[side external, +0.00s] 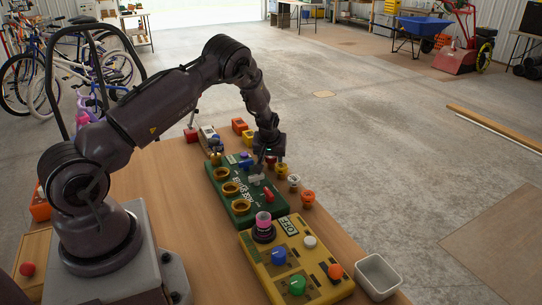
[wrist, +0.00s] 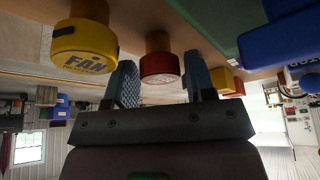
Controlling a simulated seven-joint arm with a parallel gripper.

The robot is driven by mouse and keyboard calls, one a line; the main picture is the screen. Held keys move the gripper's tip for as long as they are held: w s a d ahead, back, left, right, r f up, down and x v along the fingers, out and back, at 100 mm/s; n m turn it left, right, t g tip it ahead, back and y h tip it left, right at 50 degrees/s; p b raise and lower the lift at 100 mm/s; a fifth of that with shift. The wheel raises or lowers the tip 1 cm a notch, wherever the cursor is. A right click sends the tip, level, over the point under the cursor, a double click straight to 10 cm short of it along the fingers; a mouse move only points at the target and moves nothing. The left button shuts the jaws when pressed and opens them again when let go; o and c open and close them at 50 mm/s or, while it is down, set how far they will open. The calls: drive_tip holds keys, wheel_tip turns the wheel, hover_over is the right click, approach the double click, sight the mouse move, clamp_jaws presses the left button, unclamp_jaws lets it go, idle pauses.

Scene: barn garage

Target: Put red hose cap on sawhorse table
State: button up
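The red hose cap (wrist: 160,68) shows in the wrist view on a brown cylindrical stub, between the two fingers of my gripper (wrist: 164,74). The fingers are spread, with a visible gap on each side of the cap. In the side view my gripper (side external: 267,158) is low at the far end of a row of small caps, beside the green board; the red cap (side external: 270,160) is mostly hidden there. The wooden table (side external: 180,168) lies under the boards and my base; I cannot tell whether it is the sawhorse table.
A yellow cap marked FAN (wrist: 82,42) is close beside my fingers. A green board (side external: 217,190) with brass rings and a yellow board (side external: 262,255) with coloured knobs stand on the table. A white bin (side external: 378,276) is at the near right. Bare wood is left of the boards.

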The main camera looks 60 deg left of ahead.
drive_tip(key=shift+o, duration=0.8)
drive_tip(key=shift+r, duration=0.1)
drive_tip(key=s+d+r+m+t+h, duration=0.1)
drive_tip(key=s+d+r+m+h, duration=0.3)
drive_tip(key=d+r, duration=0.85)
drive_tip(key=s+d+r+m+t, duration=0.1)
drive_tip(key=s+d+r, duration=0.65)
drive_tip(key=r, duration=0.85)
drive_tip(key=s+d+r+m, duration=0.2)
drive_tip(key=s+d+m, duration=0.1)
drive_tip(key=s+d, duration=0.2)
drive_tip(key=s+d+r+m+t, duration=0.1)
drive_tip(key=s+d+r+m, duration=0.1)
drive_tip(key=s+d, duration=0.3)
drive_tip(key=s+m, duration=0.1)
drive_tip(key=s, duration=0.3)
drive_tip(key=shift+d, duration=0.35)
